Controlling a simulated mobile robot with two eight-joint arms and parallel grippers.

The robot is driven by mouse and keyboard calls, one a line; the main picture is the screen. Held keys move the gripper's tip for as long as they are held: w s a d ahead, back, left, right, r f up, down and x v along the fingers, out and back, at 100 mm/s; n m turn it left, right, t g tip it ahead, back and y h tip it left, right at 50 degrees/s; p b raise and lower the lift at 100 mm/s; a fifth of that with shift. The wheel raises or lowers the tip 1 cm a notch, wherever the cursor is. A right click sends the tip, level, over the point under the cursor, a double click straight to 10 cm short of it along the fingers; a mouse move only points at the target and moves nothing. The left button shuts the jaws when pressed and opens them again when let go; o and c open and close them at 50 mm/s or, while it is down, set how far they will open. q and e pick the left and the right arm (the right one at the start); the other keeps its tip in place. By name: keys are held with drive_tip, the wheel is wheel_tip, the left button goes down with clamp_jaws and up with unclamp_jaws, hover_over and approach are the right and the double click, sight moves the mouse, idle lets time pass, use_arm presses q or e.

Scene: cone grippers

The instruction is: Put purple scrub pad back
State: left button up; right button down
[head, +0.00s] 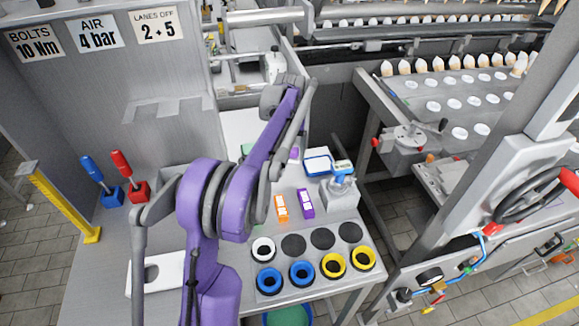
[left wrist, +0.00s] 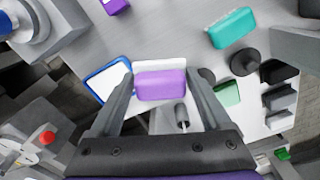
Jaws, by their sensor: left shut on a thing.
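The purple scrub pad (left wrist: 160,86) sits between the two fingers of my left gripper (left wrist: 161,80) in the left wrist view. It has a purple face and a white strip along its far side. My left gripper is shut on it. In the head view my purple arm hides most of the gripper, and a small purple patch (head: 294,155) shows just right of the arm. My right gripper is not in view.
A blue-rimmed white tray (head: 318,161) lies beside the grey dispenser (head: 341,192). An orange box (head: 281,207) and a purple box (head: 305,203) lie nearer. Blue rings (head: 269,280), yellow rings (head: 363,258) and a white ring (head: 263,249) fill the front corner. A dark round knob (left wrist: 244,62) stands near the pads.

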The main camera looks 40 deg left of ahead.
sight(289, 173)
use_arm(q)
drive_tip(key=shift+f, duration=3.35)
drive_tip(key=shift+f, duration=0.2)
drive_tip(key=o, duration=1.2)
drive_tip(key=shift+c, duration=0.2)
drive_tip(key=shift+r, duration=0.1)
